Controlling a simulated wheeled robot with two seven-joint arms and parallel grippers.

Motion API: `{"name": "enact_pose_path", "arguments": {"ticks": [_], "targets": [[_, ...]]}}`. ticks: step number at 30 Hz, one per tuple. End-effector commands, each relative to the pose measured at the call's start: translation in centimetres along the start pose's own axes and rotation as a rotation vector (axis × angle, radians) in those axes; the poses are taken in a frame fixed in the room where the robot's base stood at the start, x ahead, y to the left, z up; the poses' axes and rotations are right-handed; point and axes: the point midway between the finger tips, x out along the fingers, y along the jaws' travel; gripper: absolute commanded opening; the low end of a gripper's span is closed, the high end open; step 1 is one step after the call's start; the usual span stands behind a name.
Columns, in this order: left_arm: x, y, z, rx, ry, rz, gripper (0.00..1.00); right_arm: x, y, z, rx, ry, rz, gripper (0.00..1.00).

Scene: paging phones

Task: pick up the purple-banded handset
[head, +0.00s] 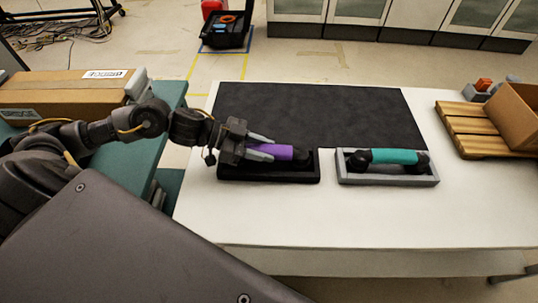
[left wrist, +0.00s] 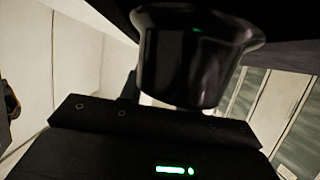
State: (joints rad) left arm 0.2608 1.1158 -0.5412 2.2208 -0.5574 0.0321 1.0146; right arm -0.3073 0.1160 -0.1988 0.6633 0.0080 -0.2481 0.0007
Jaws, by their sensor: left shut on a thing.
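The purple-banded handset (head: 283,152) is at the black cradle (head: 290,177) on the white table. Its purple grip and its dark right end show in the head view; my gripper hides its left part. My left gripper (head: 264,147) is shut on the handset. I cannot tell whether the handset is clear of the cradle. In the left wrist view a glossy black rounded end of the handset (left wrist: 190,65) fills the upper middle, close to the camera. My right gripper is not in view.
A teal-banded handset (head: 394,157) sits in a grey cradle (head: 388,180) to the right. A dark mat (head: 320,110) lies behind both. A wooden pallet (head: 472,130) with a cardboard box (head: 515,115) is at the right. The table's front is clear.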

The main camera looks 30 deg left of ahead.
Motion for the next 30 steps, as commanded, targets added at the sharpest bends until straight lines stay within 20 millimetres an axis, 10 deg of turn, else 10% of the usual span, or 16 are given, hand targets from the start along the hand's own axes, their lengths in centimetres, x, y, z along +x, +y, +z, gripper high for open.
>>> {"name": "enact_pose_path", "arguments": {"ticks": [18, 30], "targets": [[-1.3, -0.3, -3.4, 0.006, 0.004, -0.002, 0.03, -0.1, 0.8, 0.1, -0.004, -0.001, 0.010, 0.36], [-1.1, -7.1, -10.9, 0.003, 0.007, -0.002, 0.03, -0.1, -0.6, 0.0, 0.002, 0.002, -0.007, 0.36]]}}
